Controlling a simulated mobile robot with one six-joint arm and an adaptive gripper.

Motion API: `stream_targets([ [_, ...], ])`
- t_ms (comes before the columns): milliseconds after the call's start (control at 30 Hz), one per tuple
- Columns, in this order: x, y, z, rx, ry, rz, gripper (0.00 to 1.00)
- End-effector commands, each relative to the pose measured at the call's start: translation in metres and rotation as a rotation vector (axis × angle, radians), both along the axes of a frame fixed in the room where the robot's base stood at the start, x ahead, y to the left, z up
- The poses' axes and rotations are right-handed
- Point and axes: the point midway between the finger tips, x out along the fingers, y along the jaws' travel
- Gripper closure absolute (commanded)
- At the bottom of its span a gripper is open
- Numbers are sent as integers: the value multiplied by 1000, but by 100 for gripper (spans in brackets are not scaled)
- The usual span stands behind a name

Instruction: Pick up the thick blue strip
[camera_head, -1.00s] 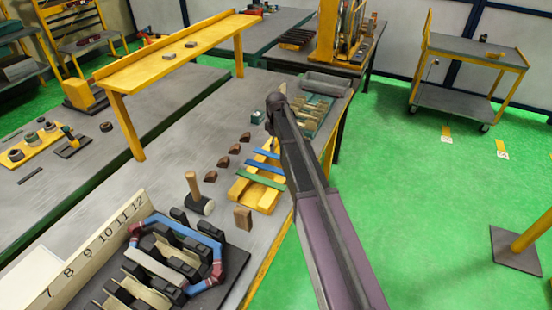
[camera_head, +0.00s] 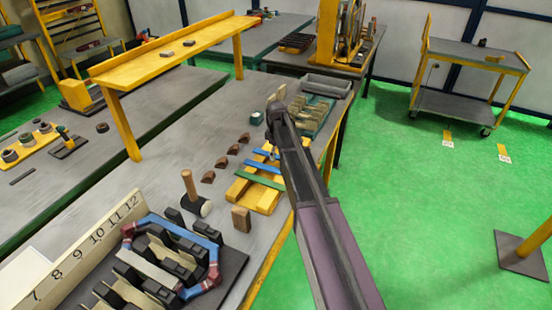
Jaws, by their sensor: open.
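A blue strip (camera_head: 263,166) lies across the yellow slatted rack (camera_head: 240,188) on the workbench, with its right end running behind my arm. A green strip (camera_head: 258,180) lies across the same rack, nearer to me. I cannot judge the strips' thickness from here. My arm reaches up over the right side of the rack and hides what is behind it.
A stator fixture (camera_head: 165,255) with numbered board stands in front. A grey tray (camera_head: 327,86) is at the back.

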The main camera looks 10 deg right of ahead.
Motion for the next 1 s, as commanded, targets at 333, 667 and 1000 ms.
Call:
stream_targets([
  [333, 0, 0, 0, 0, 0, 1, 17],
  [667, 0, 1, 0, 0, 0, 1, 100],
  [1000, 0, 1, 1, 0, 0, 1, 100],
])
